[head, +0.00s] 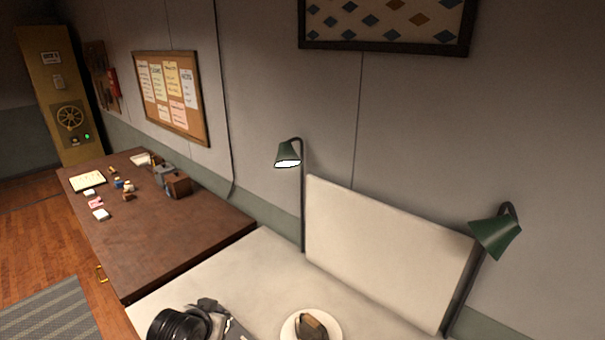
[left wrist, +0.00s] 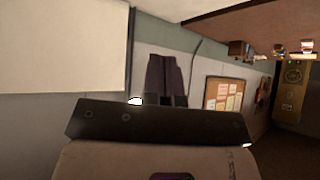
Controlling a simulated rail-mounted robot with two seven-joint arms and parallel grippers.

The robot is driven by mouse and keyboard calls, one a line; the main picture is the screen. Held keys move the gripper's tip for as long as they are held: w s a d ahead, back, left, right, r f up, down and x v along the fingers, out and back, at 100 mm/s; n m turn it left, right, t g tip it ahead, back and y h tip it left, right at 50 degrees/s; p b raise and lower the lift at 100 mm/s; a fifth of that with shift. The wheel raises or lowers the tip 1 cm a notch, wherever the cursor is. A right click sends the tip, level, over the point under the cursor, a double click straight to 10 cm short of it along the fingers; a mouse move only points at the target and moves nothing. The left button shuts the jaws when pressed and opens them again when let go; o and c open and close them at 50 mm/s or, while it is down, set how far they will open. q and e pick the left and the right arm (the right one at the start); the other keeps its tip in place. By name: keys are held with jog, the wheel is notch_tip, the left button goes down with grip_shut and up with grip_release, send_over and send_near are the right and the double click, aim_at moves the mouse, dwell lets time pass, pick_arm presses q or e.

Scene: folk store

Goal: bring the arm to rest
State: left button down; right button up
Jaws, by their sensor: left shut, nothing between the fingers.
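My left gripper (left wrist: 166,57) shows in the left wrist view. Its two dark fingers are side by side, shut and empty, with the grey wall behind them. Nothing touches the fingertips. The left wrist picture is turned over, with the brown table (left wrist: 240,14) along its top. My left gripper does not show in the head view, and my right gripper is in neither view.
In the head view a pale table (head: 225,275) bears a black camera (head: 180,325), a white plate (head: 332,323) with a brown object, a white backboard (head: 385,250) and two green lamps (head: 287,155) (head: 496,233). A brown table (head: 165,235) with several small items stands left.

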pick_arm(q)
jog(key=s+a+f+y, duration=0.1)
jog(key=s, duration=0.8)
jog(key=s+a+f, duration=0.1)
jog(key=s+f, duration=0.1)
jog(key=s, duration=0.6)
jog(key=s+f+g, duration=0.3)
jog(key=s+f, duration=0.4)
jog(key=s, duration=0.5)
jog(key=s+f+g, duration=0.2)
jog(key=s+f, duration=0.6)
jog(key=s, duration=0.4)
notch_tip(320, 180, up, 19)
jog(key=w+p, duration=0.1)
jog(key=p, duration=1.7)
jog(key=shift+n, duration=0.3)
jog(key=shift+w, duration=0.1)
